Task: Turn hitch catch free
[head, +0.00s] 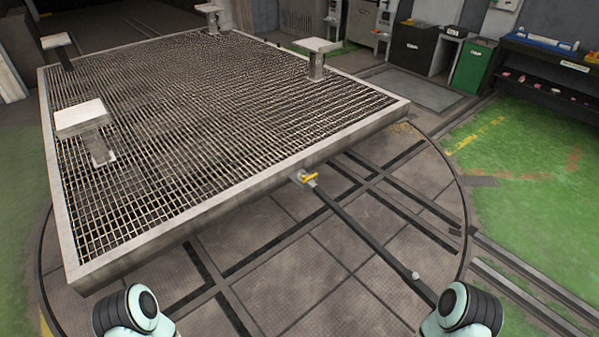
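A small yellow hitch catch (308,177) sits at the middle of the near edge of a large grated platform (240,198). A dark drawbar (360,228) runs from the catch toward the lower right, with a small pale knob (415,275) near its near end. My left arm shows at the bottom left and my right arm at the bottom right, both well apart from the catch. Both grippers are outside the picture.
The platform stands over a round turntable floor (300,255) with dark rails (520,270) leading off right. Pale posts (80,117) rise from the grating. Dark and green bins (474,66) and a shelf (550,70) stand at the back right. Green floor (530,150) on the right is clear.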

